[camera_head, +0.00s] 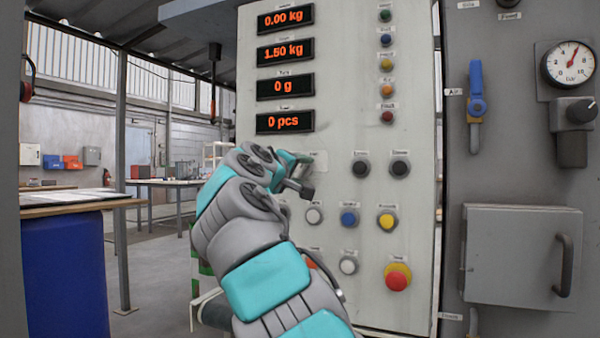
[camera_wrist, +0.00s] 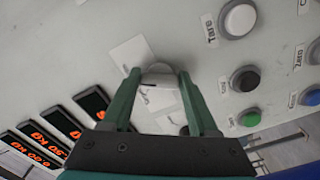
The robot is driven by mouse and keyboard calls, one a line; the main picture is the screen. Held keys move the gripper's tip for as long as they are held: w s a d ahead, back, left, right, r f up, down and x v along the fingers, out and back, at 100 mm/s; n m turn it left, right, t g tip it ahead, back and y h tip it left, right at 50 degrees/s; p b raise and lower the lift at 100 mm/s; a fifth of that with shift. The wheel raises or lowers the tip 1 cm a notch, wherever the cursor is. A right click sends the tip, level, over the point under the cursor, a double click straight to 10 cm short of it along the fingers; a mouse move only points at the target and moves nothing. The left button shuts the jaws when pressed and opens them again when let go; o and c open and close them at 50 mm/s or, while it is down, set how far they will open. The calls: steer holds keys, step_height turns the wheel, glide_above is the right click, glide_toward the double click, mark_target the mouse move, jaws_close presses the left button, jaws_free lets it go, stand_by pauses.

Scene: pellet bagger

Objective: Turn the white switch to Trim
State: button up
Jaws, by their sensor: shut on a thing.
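The white switch (camera_wrist: 160,88) shows in the wrist view between the two green fingers of my gripper (camera_wrist: 158,76). The fingers are shut on its sides. A dark mark shows on the knob, and pale label plates lie around it, too blurred to read, so I cannot tell which position it points to. In the head view my gripper (camera_head: 297,172) is at the middle left of the pale control panel (camera_head: 335,60), and the switch is hidden behind it.
Several buttons sit near the gripper, among them a white one marked Tare (camera_wrist: 239,19), a black one (camera_wrist: 245,80) and a green one (camera_wrist: 249,118). A red emergency button (camera_head: 397,278) is lower on the panel. Four red displays (camera_head: 285,53) are above.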

steer(key=o, duration=1.4)
steer(key=shift+b+v, duration=0.6)
steer(key=shift+v, duration=3.25)
